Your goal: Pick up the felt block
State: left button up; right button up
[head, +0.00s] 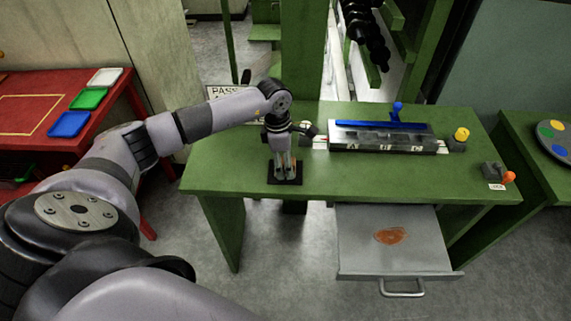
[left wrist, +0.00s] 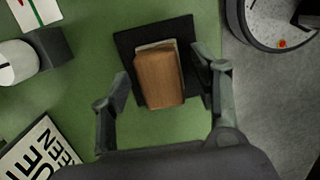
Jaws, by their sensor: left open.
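In the left wrist view, the felt block (left wrist: 160,79) has a brown wooden-looking body with a pale layer showing at its far edge. It sits on a black square pad (left wrist: 126,44) on the green bench. My left gripper (left wrist: 160,62) is open above it, with one finger on each side of the block and a visible gap to each finger. In the head view, my left gripper (head: 286,170) points down over the black pad (head: 284,181) and mostly hides the block. My right gripper does not show.
A grey drawer (head: 350,240) with a brown stain stands open below. A black-lettered sign (left wrist: 40,150) lies near the left finger.

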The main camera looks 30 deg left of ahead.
pick_arm(q)
jog(key=shift+c, duration=0.6)
jog(key=c, duration=1.1)
jog(key=shift+r, duration=0.15)
jog(key=shift+c, duration=0.2)
notch_tip(320, 180, up, 20)
jog(key=b, duration=0.3)
jog(key=shift+b, duration=0.3)
jog(key=o, duration=0.6)
jog(key=c, duration=0.4)
jog(key=shift+f, duration=0.2)
jog(key=shift+c, duration=0.2)
